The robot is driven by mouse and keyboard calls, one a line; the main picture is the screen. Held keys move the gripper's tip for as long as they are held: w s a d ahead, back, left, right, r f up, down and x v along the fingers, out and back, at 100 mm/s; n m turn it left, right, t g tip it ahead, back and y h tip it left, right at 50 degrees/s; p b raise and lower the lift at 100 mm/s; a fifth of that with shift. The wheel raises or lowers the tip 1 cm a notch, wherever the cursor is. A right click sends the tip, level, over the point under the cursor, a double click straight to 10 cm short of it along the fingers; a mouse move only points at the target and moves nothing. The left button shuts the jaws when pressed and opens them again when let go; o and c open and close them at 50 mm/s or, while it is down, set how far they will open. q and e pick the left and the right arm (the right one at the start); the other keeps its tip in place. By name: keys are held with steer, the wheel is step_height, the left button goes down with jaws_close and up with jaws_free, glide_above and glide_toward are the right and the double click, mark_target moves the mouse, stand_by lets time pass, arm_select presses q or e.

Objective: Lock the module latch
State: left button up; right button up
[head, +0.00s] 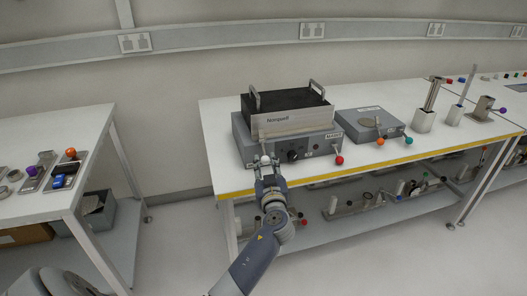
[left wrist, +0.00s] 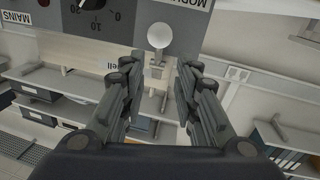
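A black module (head: 286,101) with two metal handles and a "Nanowell" front plate sits on a grey base unit (head: 322,142) at the table's front. A white ball knob (head: 265,159) is at the left of the unit's front. In the left wrist view the knob (left wrist: 159,36) is beside a partly cut-off label that seems to read "MODULE"; it looks like the latch. My left gripper (head: 269,179) is open and empty in front of the unit. In the left wrist view its fingers (left wrist: 158,72) stand either side of the knob's line, apparently short of it. My right gripper is out of view.
The unit's front also has a black dial (head: 292,155) and a red knob (head: 339,160). A flat grey box (head: 370,124) with orange and green knobs stands to the right. A second table (head: 35,204) is at left, with floor between. A lower shelf (head: 325,236) holds parts.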

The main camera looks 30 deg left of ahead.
mark_target(264, 151)
arm_select(q)
steer(key=p+x, duration=0.1)
steer(key=x, duration=0.6)
steer(key=shift+w+f, duration=0.1)
jaws_close()
steer(key=shift+f, duration=0.1)
